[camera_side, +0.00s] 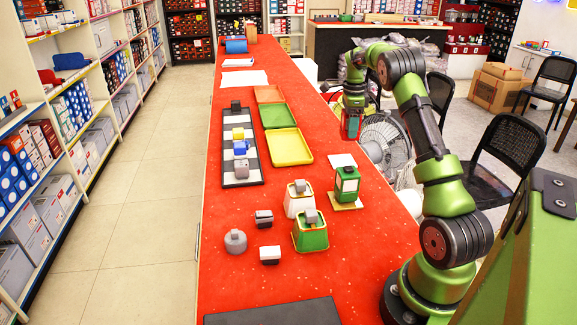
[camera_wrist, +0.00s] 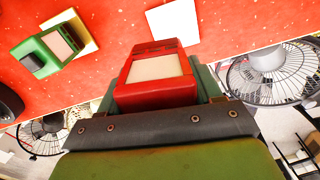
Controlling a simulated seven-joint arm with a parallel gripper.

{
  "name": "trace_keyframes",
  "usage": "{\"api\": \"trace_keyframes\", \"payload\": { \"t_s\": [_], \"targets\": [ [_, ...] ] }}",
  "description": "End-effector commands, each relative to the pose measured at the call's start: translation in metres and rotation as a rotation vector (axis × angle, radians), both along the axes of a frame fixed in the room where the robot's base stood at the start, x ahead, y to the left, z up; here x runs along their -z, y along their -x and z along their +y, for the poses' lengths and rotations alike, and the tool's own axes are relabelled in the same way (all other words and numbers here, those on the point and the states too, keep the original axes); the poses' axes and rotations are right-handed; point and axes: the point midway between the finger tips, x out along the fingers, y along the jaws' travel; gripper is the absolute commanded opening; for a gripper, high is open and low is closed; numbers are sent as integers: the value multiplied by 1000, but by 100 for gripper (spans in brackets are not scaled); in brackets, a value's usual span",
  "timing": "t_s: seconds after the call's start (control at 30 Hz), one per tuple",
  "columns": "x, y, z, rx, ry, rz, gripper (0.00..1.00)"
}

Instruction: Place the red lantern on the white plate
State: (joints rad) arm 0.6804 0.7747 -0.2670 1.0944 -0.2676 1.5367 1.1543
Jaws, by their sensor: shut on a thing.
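The red lantern (camera_side: 351,126) hangs below my gripper (camera_side: 353,108), which is shut on it, near the right edge of the red table in the side view. In the wrist view the red lantern (camera_wrist: 155,80) fills the middle, with pale panels on its faces. The white plate (camera_side: 342,160) lies flat and bare on the table near its right edge. It also shows in the wrist view (camera_wrist: 173,22), just beyond the lantern. The lantern is held above the table, apart from the plate. The fingertips are partly hidden behind the lantern.
A green lantern (camera_side: 347,184) stands on a pale plate close in front of the white plate. A white lantern (camera_side: 298,198) and another green lantern (camera_side: 310,235) stand nearer. A yellow tray (camera_side: 289,147) lies to the left. A fan (camera_side: 385,140) stands beside the table.

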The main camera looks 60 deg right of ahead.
Motion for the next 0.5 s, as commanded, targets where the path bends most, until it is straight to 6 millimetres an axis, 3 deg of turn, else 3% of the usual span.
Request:
{"api": "trace_keyframes", "payload": {
  "t_s": [0.27,0.5],
  "targets": [
    [-2,-2,1,-157,-10,-6,15],
    [40,-1,1,-174,-13,-3,15]
  ]
}}
